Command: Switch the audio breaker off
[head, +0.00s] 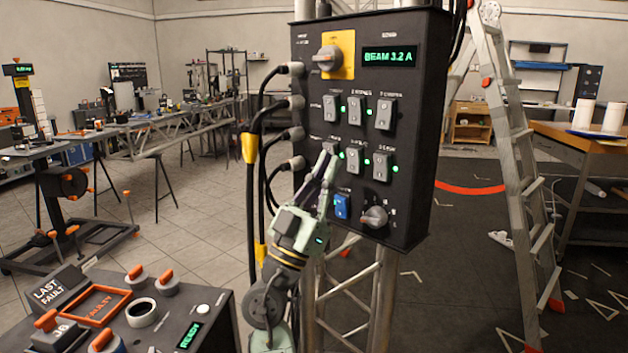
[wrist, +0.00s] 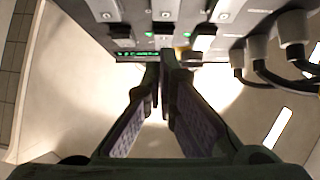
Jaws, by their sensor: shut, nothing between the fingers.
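A dark breaker panel (head: 418,205) hangs on a truss, with two rows of grey switches and lit green lamps beside them. The printed labels are too small to read surely, so I cannot tell which switch is audio. My gripper (head: 329,158) is shut and empty, its fingertips at the lower row's left switch (head: 331,146) and partly covering it. Whether they touch it I cannot tell. The lower middle switch (head: 354,160) and lower right switch (head: 382,166) are clear of it. In the wrist view my shut fingertips (wrist: 163,72) point at the panel face (wrist: 140,12).
A yellow-backed rotary knob (head: 328,58) and green display (head: 390,56) sit above the switches; a blue switch (head: 342,206) and grey knob (head: 374,216) sit below. Cable plugs (head: 290,102) stick out on the panel's left. A ladder (head: 515,170) stands right.

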